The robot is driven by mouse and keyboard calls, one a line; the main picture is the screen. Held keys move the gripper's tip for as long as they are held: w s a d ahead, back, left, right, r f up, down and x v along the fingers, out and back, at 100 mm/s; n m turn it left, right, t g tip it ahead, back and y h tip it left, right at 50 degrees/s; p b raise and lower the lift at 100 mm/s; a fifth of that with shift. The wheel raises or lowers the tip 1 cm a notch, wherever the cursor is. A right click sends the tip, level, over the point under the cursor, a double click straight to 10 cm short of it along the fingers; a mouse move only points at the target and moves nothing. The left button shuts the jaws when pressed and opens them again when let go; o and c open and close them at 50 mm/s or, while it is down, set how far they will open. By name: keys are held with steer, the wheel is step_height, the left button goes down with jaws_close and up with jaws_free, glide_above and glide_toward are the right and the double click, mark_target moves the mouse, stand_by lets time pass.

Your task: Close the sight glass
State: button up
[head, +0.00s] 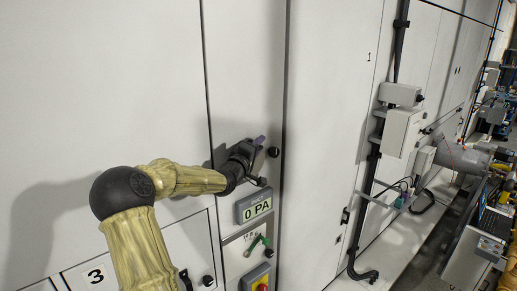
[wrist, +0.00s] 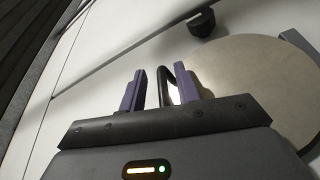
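In the wrist view, a round beige plate (wrist: 255,85), which looks like the sight glass cover, lies on the white panel to the right of and beyond my gripper (wrist: 162,88). A black loop handle (wrist: 167,71) stands at the plate's left edge. My gripper is open, with its two purple fingers on either side of the handle; there is a gap on the left side, and I cannot tell whether the right finger touches it. In the head view, my gripper (head: 259,141) is close to the cabinet front and hides most of the sight glass area.
A black knob (head: 274,152) sits just right of my gripper; a knob also shows above the plate in the wrist view (wrist: 202,23). Pipes and boxes line the wall at right.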

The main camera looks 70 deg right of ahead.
steer(key=shift+w+f, duration=0.15)
steer(key=w+a+f+b, duration=0.1)
steer(key=a+b, duration=0.5)
steer(key=a, duration=1.1)
steer(key=shift+w+f, duration=0.3)
steer(key=shift+f, duration=0.2)
steer(key=shift+a, duration=0.1)
